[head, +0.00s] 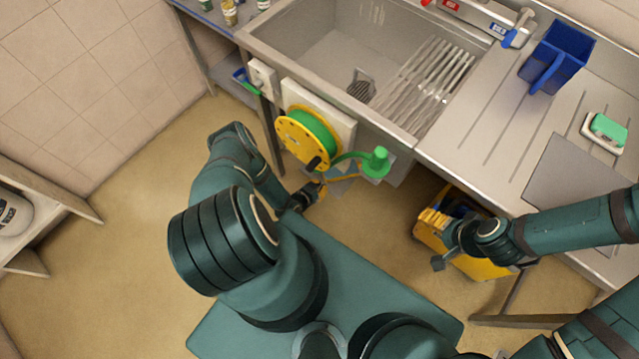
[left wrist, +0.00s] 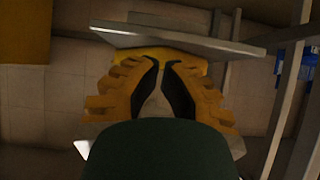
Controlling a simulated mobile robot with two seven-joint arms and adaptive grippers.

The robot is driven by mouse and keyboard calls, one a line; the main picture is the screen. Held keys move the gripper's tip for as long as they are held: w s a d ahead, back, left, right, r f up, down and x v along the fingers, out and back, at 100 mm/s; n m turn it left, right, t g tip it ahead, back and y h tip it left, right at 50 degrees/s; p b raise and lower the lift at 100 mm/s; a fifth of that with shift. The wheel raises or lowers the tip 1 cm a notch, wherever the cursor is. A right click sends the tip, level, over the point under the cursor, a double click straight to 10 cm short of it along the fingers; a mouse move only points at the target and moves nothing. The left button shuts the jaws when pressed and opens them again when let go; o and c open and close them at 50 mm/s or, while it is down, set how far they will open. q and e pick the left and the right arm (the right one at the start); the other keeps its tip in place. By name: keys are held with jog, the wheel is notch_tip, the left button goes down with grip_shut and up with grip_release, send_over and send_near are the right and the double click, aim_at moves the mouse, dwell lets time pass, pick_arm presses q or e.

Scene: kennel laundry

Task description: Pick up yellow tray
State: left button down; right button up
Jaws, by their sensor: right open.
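A yellow, box-like thing (head: 485,267), probably the yellow tray, stands low beneath the counter's front edge at the right in the head view. My right gripper (head: 436,222) is open in front of it, and my right wrist hides part of it. Whether they touch is unclear. My left gripper (head: 318,190) is low, below the hose reel. In the left wrist view, the left fingertips (left wrist: 160,62) are close together with a narrow gap. A yellow surface (left wrist: 185,58) shows behind them, and another yellow patch (left wrist: 25,32) is at the upper left.
The steel sink (head: 340,45) and drainboard (head: 490,130) run along the back. A yellow-green hose reel (head: 308,137) and green nozzle (head: 375,162) are at the sink front. Floor at left is clear.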

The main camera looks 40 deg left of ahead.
dwell(0.8)
pick_arm(q)
jog(key=shift+r+p, duration=0.65)
jog(key=shift+r, duration=0.15)
jog(key=shift+w+f, duration=0.15)
jog(key=shift+b, duration=0.4)
jog(key=s+p, duration=0.1)
jog(key=s, duration=1.1)
jog(key=shift+s+a, duration=0.15)
jog(key=shift+a, duration=0.3)
pick_arm(e)
jog(key=shift+s+d+r, duration=0.15)
jog(key=shift+s+r, duration=0.4)
jog(key=shift+s+d+r, duration=0.15)
jog(key=shift+s+r, duration=0.35)
jog(key=shift+c, duration=0.4)
